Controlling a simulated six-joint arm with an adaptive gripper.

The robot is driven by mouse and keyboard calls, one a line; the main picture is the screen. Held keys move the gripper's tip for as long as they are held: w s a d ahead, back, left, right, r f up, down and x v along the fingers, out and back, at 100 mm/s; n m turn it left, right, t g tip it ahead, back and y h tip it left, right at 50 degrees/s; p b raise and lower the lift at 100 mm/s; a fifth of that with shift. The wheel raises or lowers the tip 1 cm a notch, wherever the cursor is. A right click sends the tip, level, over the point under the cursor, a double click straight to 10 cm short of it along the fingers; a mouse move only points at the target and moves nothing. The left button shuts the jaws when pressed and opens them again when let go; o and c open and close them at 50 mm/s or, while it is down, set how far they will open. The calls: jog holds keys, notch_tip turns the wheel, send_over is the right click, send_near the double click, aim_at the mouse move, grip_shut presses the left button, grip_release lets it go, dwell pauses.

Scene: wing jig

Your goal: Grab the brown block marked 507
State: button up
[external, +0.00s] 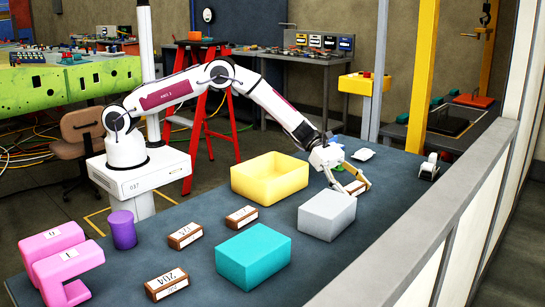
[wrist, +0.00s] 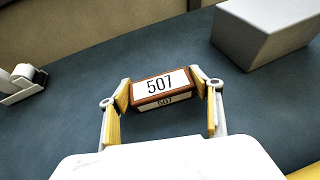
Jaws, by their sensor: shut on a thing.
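The brown block marked 507 (wrist: 160,87) sits between the two yellow-padded fingers of my gripper (wrist: 166,94) in the wrist view. Its white label faces up toward the camera, with a second 507 label on its near side. My gripper is shut on it, one finger at each end. In the external view my gripper (external: 352,187) is low over the far right part of the table, behind the grey box, with the brown block between its fingers. I cannot tell whether the block touches the table.
The grey box (external: 327,214) stands close to my gripper; it also shows in the wrist view (wrist: 262,35). A yellow open bin (external: 270,190), a teal box (external: 253,257), several other brown blocks, a purple cylinder (external: 122,229) and pink shapes (external: 62,262) stand on the table (external: 200,212).

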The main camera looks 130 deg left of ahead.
aim_at(353, 185)
jog(key=shift+r, duration=5)
